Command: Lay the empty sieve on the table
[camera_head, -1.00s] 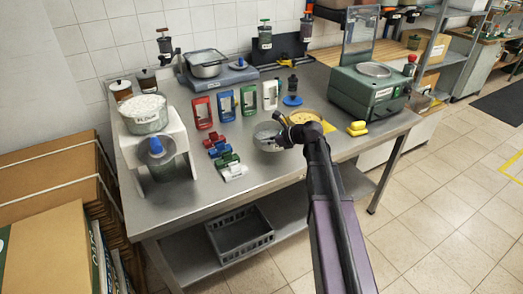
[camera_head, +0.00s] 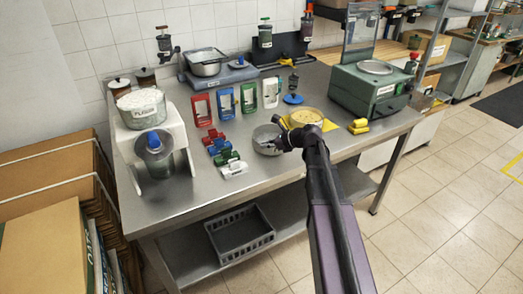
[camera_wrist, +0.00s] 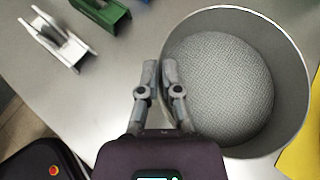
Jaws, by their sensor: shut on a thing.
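The sieve (camera_head: 266,137) is a round grey metal ring with a mesh bottom, near the table's front edge in the head view. In the wrist view the sieve (camera_wrist: 222,85) looks empty, with only bare mesh inside. My gripper (camera_wrist: 160,72) is shut on the left part of its rim; in the head view my gripper (camera_head: 280,143) is at the sieve's front right and partly hidden by my wrist. The sieve looks about level. I cannot tell whether it touches the steel table (camera_head: 215,190) or hangs just above it.
A pan with yellow contents (camera_head: 305,117) stands on a yellow mat (camera_head: 329,125) close right of the sieve. Coloured clips (camera_head: 222,150) lie to the left. A green machine (camera_head: 368,92) and yellow blocks (camera_head: 358,126) are further right.

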